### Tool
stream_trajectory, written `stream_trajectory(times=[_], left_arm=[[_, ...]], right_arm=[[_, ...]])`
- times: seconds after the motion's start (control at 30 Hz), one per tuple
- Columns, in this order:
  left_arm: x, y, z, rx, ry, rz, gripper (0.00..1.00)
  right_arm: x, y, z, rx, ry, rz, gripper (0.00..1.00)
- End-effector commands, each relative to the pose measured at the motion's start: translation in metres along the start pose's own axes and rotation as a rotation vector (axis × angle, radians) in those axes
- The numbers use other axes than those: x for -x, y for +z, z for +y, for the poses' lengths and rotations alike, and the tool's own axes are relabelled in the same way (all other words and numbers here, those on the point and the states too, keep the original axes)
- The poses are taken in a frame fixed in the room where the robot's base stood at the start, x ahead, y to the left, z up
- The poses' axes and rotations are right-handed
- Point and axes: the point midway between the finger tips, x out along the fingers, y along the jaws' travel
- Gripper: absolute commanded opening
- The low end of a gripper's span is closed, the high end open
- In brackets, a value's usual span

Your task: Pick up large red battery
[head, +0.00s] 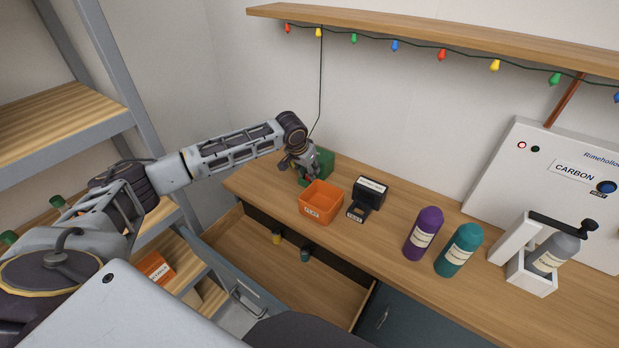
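I cannot make out a large red battery in the head view. My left arm reaches in from the left, and its gripper (305,172) points down at the green box (322,162) on the counter. The gripper covers part of that box, and the box's inside is hidden. The fingers are too small and overlapped to tell whether they are open or hold anything. My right gripper is not in view.
An orange labelled bin (321,202) and a black device (368,194) stand right of the gripper. Purple (423,233) and teal (459,250) bottles and a carbonating machine (556,175) with a bottle are further right. A metal shelf rack (75,105) stands left.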

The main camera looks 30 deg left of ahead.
Motion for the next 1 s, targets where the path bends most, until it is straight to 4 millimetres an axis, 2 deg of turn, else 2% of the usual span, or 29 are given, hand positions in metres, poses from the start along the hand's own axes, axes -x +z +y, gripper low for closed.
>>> stream_trajectory(times=[0.27,0.47,1.0], left_arm=[[0.002,-0.001,0.000,0.000,0.000,0.001,0.01],[0.012,-0.006,0.000,0.000,0.001,0.003,0.01],[0.079,-0.034,0.000,0.000,0.001,0.003,0.01]], right_arm=[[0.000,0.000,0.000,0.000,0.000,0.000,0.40],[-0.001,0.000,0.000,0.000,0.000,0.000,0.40],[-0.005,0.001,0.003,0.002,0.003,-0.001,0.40]])
